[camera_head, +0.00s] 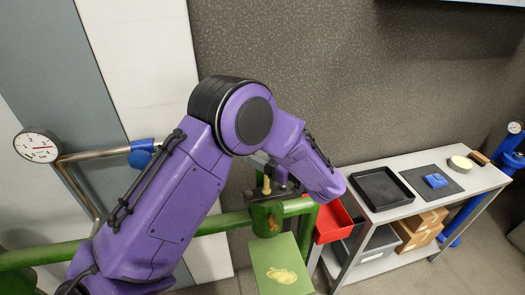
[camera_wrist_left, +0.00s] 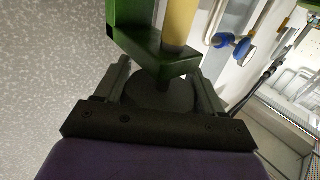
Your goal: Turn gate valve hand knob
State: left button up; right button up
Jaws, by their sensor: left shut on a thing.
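The green gate valve (camera_head: 266,218) sits on a green pipe near the centre of the head view, with a yellow stem (camera_head: 266,185) above it. In the left wrist view a green bracket (camera_wrist_left: 155,55) and the yellow stem (camera_wrist_left: 179,22) are beyond my fingers. My left gripper (camera_wrist_left: 162,88) is shut on a dark round hand knob (camera_wrist_left: 155,97), with one finger on each side of it. In the head view my left gripper (camera_head: 274,176) is at the valve, and my purple arm hides the knob. My right gripper is not in view.
A grey table (camera_head: 410,207) at the right holds a black tray (camera_head: 382,188) and a blue object (camera_head: 436,181). A pressure gauge (camera_head: 37,146) and blue-handled pipe (camera_head: 142,153) are at the left.

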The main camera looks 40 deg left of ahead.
pick_arm(q)
jog(key=shift+w+a+r+n+g, duration=0.1)
jog(key=shift+w+r+n+g, duration=0.05)
jog(key=shift+r+n+g, duration=0.3)
